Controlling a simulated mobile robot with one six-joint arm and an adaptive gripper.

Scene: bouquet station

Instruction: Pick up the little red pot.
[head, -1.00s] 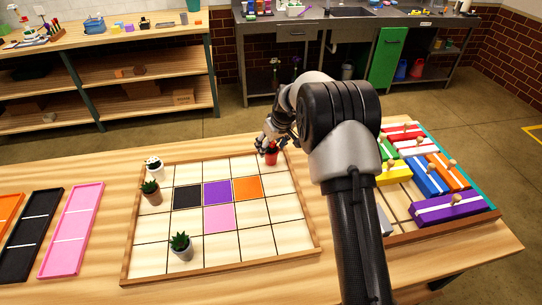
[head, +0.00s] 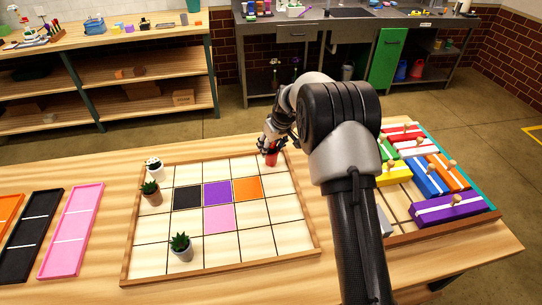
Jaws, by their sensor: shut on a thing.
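The little red pot (head: 271,159) is at the far right corner of the wooden grid board (head: 222,277). My gripper (head: 270,148) is around it and shut on it from above. The gripper's fingers and my arm hide the pot's upper part. I cannot tell whether the pot stands on the board or is just above it.
A white pot (head: 155,171) and two potted succulents (head: 151,192) (head: 181,247) stand on the board. Black, purple, orange and pink squares fill some cells. Pink (head: 72,231) and black trays lie left. A box of coloured blocks (head: 451,208) stands right.

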